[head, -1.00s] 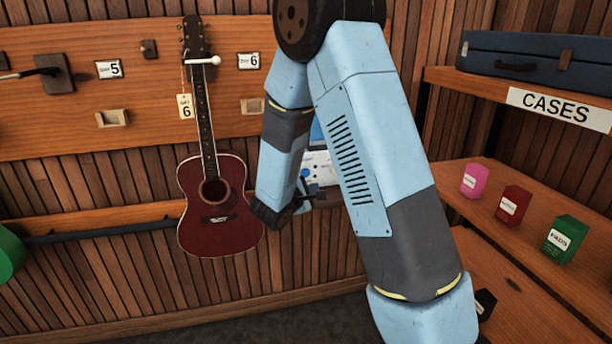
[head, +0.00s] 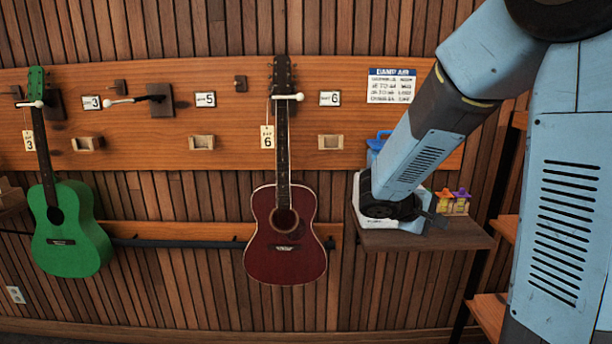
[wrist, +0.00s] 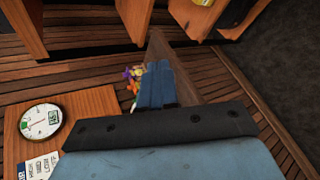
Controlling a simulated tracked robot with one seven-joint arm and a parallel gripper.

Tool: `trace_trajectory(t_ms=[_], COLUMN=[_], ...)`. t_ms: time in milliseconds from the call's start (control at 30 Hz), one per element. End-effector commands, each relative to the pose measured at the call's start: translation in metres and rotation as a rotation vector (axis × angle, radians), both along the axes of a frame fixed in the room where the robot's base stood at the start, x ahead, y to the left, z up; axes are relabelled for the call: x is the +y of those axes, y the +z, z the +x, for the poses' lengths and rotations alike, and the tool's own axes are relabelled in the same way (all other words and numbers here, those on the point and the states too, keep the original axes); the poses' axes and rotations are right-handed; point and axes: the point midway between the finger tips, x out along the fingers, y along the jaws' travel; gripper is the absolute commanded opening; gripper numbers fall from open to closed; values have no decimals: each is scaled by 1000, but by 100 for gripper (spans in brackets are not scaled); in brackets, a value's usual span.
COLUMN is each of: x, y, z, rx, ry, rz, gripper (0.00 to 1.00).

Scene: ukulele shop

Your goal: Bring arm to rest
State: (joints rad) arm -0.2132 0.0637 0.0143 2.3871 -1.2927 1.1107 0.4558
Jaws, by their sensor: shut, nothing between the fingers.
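My light-blue and dark-grey arm (head: 565,190) fills the right side of the head view. Its forearm (head: 425,140) slopes down and left to a dark wrist joint in front of a small wall shelf (head: 425,239). In the head view my gripper is mostly hidden behind the wrist. In the wrist view my gripper (wrist: 157,72) shows as two blue fingers side by side, shut and with nothing held. The fingers point towards the shelf area, beside small coloured items (wrist: 133,76). I cannot tell how far the fingertips are from them.
A dark red guitar (head: 285,235) and a green guitar (head: 68,240) hang on the wall. A round gauge (wrist: 41,120) is at left in the wrist view.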

Motion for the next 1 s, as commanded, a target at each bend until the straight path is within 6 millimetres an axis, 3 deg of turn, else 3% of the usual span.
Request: trace_trajectory(t_ms=[200, 467, 700, 1000], x=[-8, 3, 25, 61], y=[23, 40, 57, 83], z=[-55, -111, -153, -192], rx=[-46, -118, -209, -351], ry=[-149, -272, -335, -346], rz=[202, 467, 725, 1040], gripper=[0, 0, 0, 0])
